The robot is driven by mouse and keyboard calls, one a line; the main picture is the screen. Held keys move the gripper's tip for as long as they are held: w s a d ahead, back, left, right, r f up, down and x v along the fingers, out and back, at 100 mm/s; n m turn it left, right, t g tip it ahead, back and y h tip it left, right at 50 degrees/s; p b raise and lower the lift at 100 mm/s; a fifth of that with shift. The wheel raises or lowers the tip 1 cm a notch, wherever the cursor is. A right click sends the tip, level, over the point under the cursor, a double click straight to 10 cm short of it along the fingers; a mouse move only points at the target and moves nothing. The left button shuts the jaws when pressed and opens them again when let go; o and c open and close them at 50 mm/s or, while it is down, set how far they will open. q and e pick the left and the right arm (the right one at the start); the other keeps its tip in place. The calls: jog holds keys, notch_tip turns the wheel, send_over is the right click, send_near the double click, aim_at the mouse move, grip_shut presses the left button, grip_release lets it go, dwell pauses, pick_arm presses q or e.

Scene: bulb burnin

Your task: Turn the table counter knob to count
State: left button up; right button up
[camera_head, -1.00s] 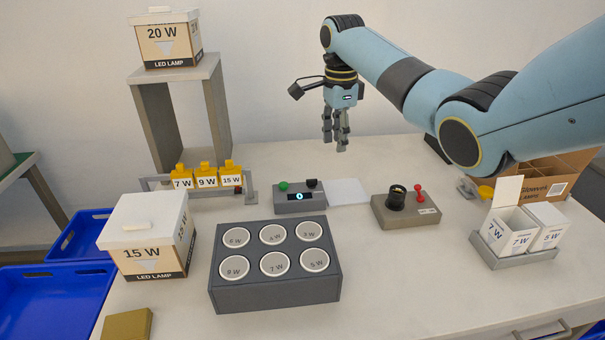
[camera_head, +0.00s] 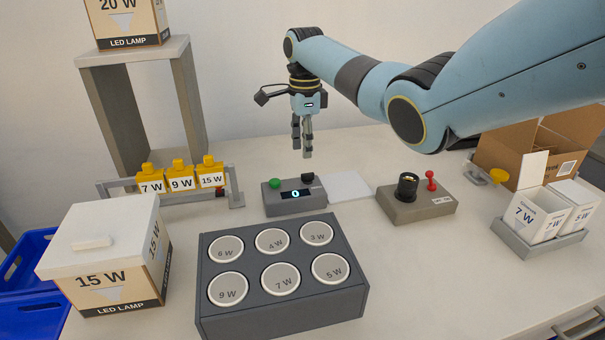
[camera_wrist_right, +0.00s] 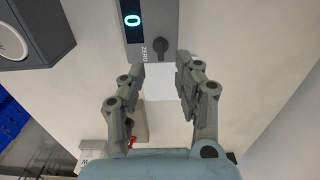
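The table counter (camera_head: 293,197) is a grey box with a green button, a black knob (camera_head: 308,178) and a display that reads 0. In the right wrist view the counter (camera_wrist_right: 150,30) is at the top, and its dark knob (camera_wrist_right: 160,48) stands beside the word ZERO. My right gripper (camera_head: 303,153) points down above and behind the counter. In the right wrist view its two fingers (camera_wrist_right: 160,75) are apart, with nothing between them, and the knob lies just beyond the tips. My left gripper is not in view.
A grey block with labelled bulb wells (camera_head: 345,292) stands in front of the counter. A white pad (camera_head: 345,186) lies to its right, then a socket box with a red lever (camera_head: 425,208). A rack of yellow tags (camera_head: 237,199) stands left. A 15 W box (camera_head: 100,225) is at front left.

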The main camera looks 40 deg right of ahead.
aim_at(304, 174)
notch_tip(304, 174, down, 8)
jog(key=shift+r+b, duration=0.15)
jog(key=shift+b, duration=0.6)
grip_shut()
